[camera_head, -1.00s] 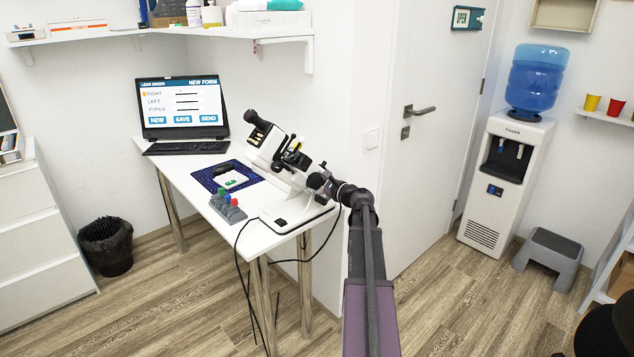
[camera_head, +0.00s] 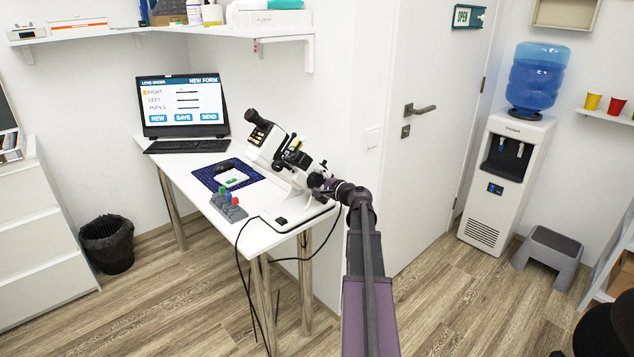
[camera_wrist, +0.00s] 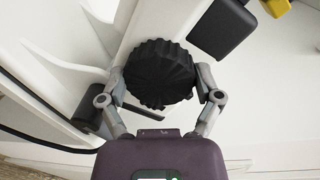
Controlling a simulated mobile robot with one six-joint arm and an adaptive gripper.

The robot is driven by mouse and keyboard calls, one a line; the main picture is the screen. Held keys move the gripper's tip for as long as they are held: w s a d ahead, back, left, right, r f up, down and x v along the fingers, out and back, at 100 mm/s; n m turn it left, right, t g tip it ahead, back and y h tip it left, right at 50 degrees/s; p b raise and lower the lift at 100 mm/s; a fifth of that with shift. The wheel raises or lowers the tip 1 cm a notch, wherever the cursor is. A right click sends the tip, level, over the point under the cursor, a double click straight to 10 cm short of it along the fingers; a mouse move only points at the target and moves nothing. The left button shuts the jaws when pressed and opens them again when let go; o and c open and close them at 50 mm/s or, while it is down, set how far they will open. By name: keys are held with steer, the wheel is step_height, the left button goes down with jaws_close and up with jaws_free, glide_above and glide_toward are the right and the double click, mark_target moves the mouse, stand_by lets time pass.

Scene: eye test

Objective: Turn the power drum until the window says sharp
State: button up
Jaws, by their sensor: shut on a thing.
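The lens meter (camera_head: 285,165), a white instrument with a black eyepiece (camera_head: 257,117), stands tilted on the right part of the white table. In the wrist view the power drum (camera_wrist: 160,73) is a black ribbed knob on the white body. My gripper (camera_wrist: 160,90) is shut on the drum, with one finger at its left side and one at its right. In the head view my gripper (camera_head: 320,180) is small at the right side of the instrument. The drum is largely hidden there. I cannot read any window on the instrument.
A laptop (camera_head: 182,105) showing a lens order form stands at the table's back. A blue mat (camera_head: 208,178) with glasses and a grey rack (camera_head: 228,208) with coloured pieces lie left of the instrument. Black cables hang at the table's front edge. The door (camera_head: 430,130) is to the right.

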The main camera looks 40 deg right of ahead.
stand_by(0.4)
steer(key=o, duration=0.9)
steer(key=shift+w, duration=0.1)
steer(key=shift+m, duration=0.3)
